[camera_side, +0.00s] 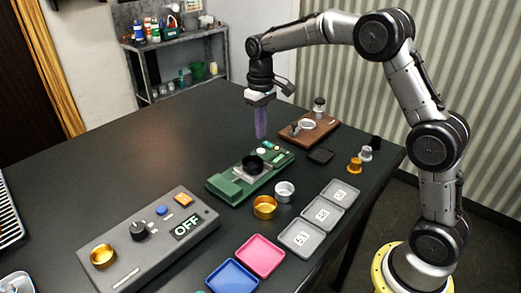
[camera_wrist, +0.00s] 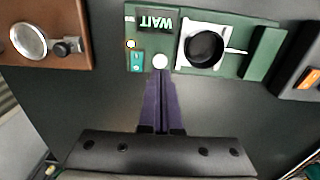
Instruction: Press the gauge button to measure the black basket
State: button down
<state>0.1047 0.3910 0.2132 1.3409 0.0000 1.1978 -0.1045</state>
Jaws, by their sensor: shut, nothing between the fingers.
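The green gauge (camera_side: 232,186) lies on the dark table with the black basket (camera_side: 253,163) seated on its pale holder. In the wrist view the gauge (camera_wrist: 262,52) shows the basket (camera_wrist: 204,47) from above. Its display (camera_wrist: 157,21) reads WAIT, upside down. A round white button (camera_wrist: 160,61), a teal block (camera_wrist: 136,62) and a small lit yellow lamp (camera_wrist: 131,44) sit near the display. My gripper (camera_side: 261,136) is shut and empty, pointing down. In the wrist view its purple fingertips (camera_wrist: 162,76) appear just below the white button; I cannot tell their height above it.
A brown board (camera_side: 309,131) with a ring fixture stands behind the gauge. A grey control box (camera_side: 150,250) reading OFF is at the front left. Gold (camera_side: 265,208) and silver (camera_side: 284,191) baskets and grey trays (camera_side: 301,239) lie right of the gauge. The table's back left is clear.

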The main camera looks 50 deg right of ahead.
aim_at(261, 150)
jog(key=shift+r, duration=2.85)
jog(key=s+a+r+t, duration=0.2)
jog(key=s+r, duration=0.4)
jog(key=s, duration=0.2)
jog(key=s+a+r+t, duration=0.2)
jog(key=s+r, duration=0.4)
jog(key=s, duration=0.2)
jog(key=s+a+f+t, duration=0.1)
jog(key=s+f, duration=1)
jog(key=s, duration=0.4)
jog(key=shift+s+t, duration=0.15)
jog(key=shift+t, duration=0.15)
